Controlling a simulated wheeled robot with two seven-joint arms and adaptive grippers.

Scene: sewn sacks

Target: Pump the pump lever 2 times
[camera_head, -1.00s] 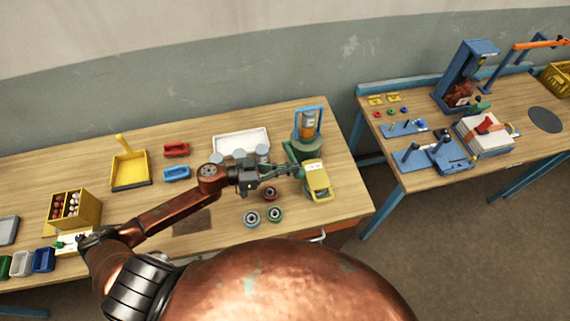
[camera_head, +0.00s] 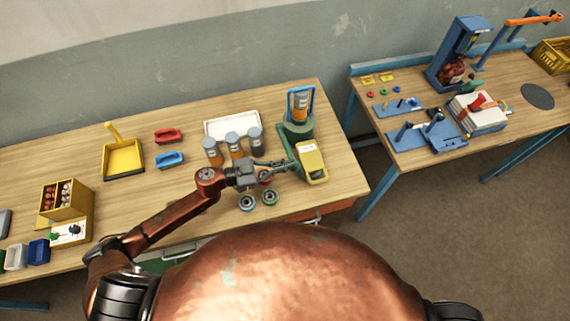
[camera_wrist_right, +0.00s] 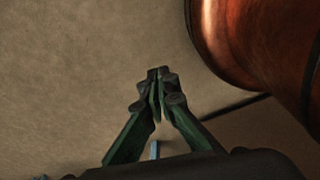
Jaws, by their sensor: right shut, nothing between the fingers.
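A pump-like device with a green base (camera_head: 294,132), a blue frame and an orange canister (camera_head: 300,106) stands at the right end of the near bench. A yellow block with a white label (camera_head: 312,163) sits in front of it; I cannot tell for sure which part is the pump lever. My left gripper (camera_head: 293,164) is just left of the yellow block, its fingertips close to it. Contact and jaw opening are too small to tell. My right gripper (camera_wrist_right: 155,77) shows in the right wrist view, shut and empty above bare floor.
A yellow dustpan (camera_head: 123,157) and a box (camera_head: 62,200) are farther left. A second bench (camera_head: 412,175) with blue fixtures stands right, across a floor gap.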

